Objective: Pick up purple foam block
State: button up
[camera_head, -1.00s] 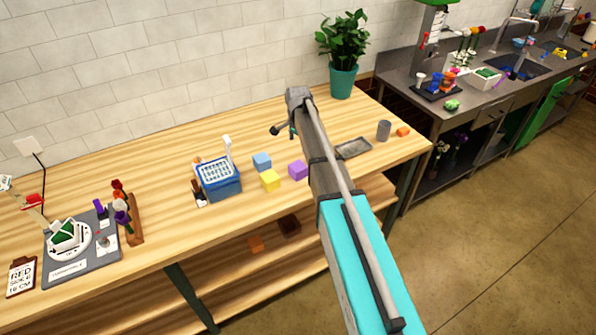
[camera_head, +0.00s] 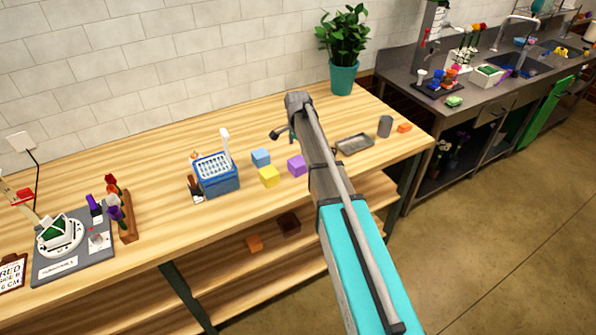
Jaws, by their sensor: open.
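The purple foam block (camera_head: 296,166) sits on the wooden table near its front edge, just left of my arm in the picture. A yellow block (camera_head: 269,177) and a blue block (camera_head: 261,158) sit close to its left, apart from it. My gripper (camera_head: 279,134) is at the far end of my arm, over the table beyond the purple block. It is small and partly hidden by the arm, but it is open and apart from the purple block.
A blue basket (camera_head: 217,179) stands left of the blocks. A grey tray (camera_head: 354,145), a grey cup (camera_head: 385,126) and an orange block (camera_head: 404,128) are on the right. A potted plant (camera_head: 343,75) stands at the back. The table (camera_head: 165,225) has free room left of the basket.

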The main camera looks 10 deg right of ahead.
aim_at(297, 162)
jog(key=shift+f+b, duration=1.75)
jog(key=shift+f, duration=0.25)
jog(key=shift+a+f+b, duration=0.15)
jog(key=shift+f+b, duration=2.45)
jog(key=c, duration=0.5)
